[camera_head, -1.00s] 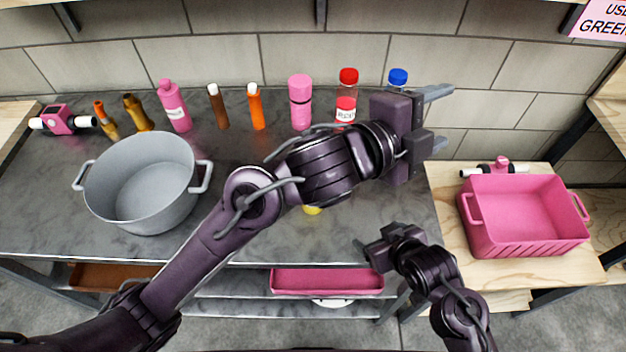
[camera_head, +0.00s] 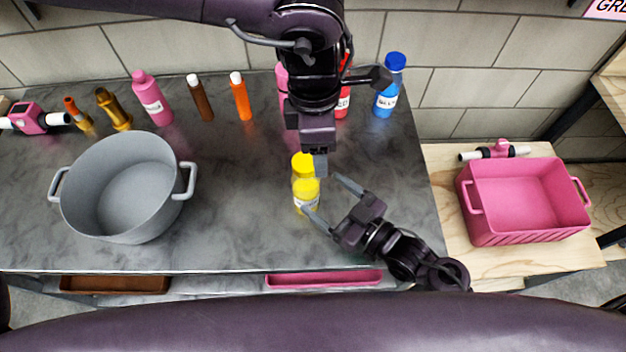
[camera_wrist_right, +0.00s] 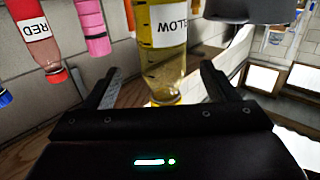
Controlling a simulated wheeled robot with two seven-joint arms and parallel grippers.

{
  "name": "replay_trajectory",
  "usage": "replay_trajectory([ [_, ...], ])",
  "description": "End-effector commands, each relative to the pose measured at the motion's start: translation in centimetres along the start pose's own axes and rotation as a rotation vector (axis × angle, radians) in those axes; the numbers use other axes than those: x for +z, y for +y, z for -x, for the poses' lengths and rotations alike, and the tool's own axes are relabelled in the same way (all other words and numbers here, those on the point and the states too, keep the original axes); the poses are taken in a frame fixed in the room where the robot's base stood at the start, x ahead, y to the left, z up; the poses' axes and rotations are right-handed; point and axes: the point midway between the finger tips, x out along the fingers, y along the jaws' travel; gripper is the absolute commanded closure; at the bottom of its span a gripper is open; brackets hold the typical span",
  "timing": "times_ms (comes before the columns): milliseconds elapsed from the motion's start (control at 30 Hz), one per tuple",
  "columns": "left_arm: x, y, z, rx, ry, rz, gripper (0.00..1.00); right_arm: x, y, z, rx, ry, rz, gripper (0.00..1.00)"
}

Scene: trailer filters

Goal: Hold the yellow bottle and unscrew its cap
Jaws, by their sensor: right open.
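The yellow bottle (camera_head: 306,192) stands upright on the grey counter, its yellow cap (camera_head: 301,162) on top. My right gripper (camera_head: 330,198) is open at the bottle's right, its fingers pointing towards it. In the right wrist view the bottle (camera_wrist_right: 168,75) shows between the spread fingers (camera_wrist_right: 160,90), its label upside down; I see no finger contact. My left gripper (camera_head: 320,168) comes down from above, just right of the cap and overlapping its edge in the picture. I cannot tell whether it touches the cap, nor how far its jaws are apart.
A grey pot (camera_head: 118,190) stands at the left of the counter. Several bottles line the back wall, including a blue one (camera_head: 389,92) and a red one (camera_head: 343,104) partly behind my left arm. A pink crate (camera_head: 486,232) sits on the wooden table at the right.

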Motion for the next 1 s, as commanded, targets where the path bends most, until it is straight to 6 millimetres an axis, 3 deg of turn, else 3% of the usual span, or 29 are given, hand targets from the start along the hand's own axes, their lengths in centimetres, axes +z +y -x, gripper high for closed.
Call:
replay_trajectory([
  [100, -1.9, 1.2, 1.4, 0.018, 0.052, 0.007, 0.39, -0.2, -0.3, 0.1, -0.012, 0.027, -0.006, 0.21],
  [200, -2.5, 1.5, 1.7, 0.020, 0.067, 0.010, 0.39, -0.3, -0.4, -0.2, -0.016, 0.038, -0.007, 0.21],
  [700, -2.4, 1.5, 1.7, 0.020, 0.066, 0.009, 0.39, -0.6, -0.5, -6.8, -0.015, 0.037, -0.008, 0.21],
  [1000, -2.4, 1.5, 1.7, 0.020, 0.066, 0.009, 0.39, -0.6, -0.5, -7.7, -0.015, 0.036, -0.007, 0.21],
])
